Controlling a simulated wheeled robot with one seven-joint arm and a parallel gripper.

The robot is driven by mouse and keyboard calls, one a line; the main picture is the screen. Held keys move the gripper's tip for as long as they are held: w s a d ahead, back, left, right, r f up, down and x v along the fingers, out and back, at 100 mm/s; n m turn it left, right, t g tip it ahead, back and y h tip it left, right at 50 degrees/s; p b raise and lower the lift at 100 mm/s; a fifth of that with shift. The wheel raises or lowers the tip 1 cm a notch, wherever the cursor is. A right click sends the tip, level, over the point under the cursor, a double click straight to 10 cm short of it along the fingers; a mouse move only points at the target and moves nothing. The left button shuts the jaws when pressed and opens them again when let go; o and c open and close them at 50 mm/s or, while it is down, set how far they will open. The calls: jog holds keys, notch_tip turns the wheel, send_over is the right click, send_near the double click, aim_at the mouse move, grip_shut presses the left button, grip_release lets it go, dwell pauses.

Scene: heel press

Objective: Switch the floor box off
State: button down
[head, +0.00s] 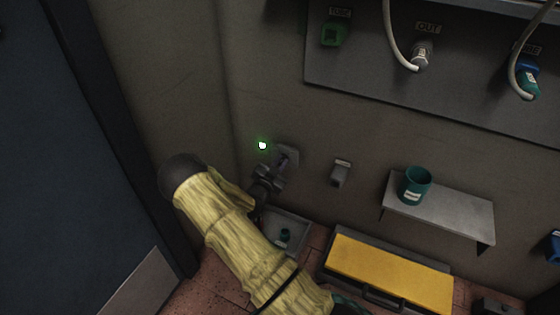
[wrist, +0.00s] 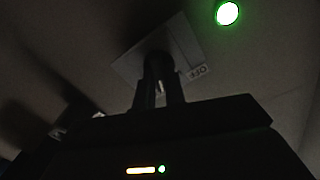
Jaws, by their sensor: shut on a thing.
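A low dark box (head: 497,306) stands on the floor at the bottom right of the head view, cut by the edge. I cannot tell whether it is the floor box or read its switch. My gripper (head: 272,176) is at the wall, far left of that box. In the wrist view my gripper (wrist: 158,100) is shut on a dark knob (wrist: 158,63) that stands out from a square wall plate (wrist: 190,45). The plate also shows in the head view (head: 289,154). A small label (wrist: 198,72) is on the plate. A green lamp (head: 262,146) is lit beside it.
A yellow-topped case (head: 390,268) and a grey tray (head: 298,224) lie below the wall. A small shelf (head: 455,213) holds a teal cup (head: 415,187). A wall panel (head: 350,68) with hoses is above. A dark door (head: 60,150) is at left.

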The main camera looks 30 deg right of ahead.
jog(key=n+p, duration=0.3)
jog(key=n, duration=0.2)
jog(key=shift+a+r, duration=0.1)
jog(key=n+p, duration=0.1)
jog(key=n, duration=0.2)
jog(key=n+p, duration=0.1)
jog(key=n, duration=0.2)
jog(key=shift+w+a+f, duration=0.1)
jog(key=shift+w+f, duration=0.05)
jog(key=shift+f, duration=0.05)
jog(key=c, duration=1.5)
grip_release()
jog(key=shift+o, duration=0.2)
jog(key=p+v, duration=0.6)
jog(key=v, duration=1.1)
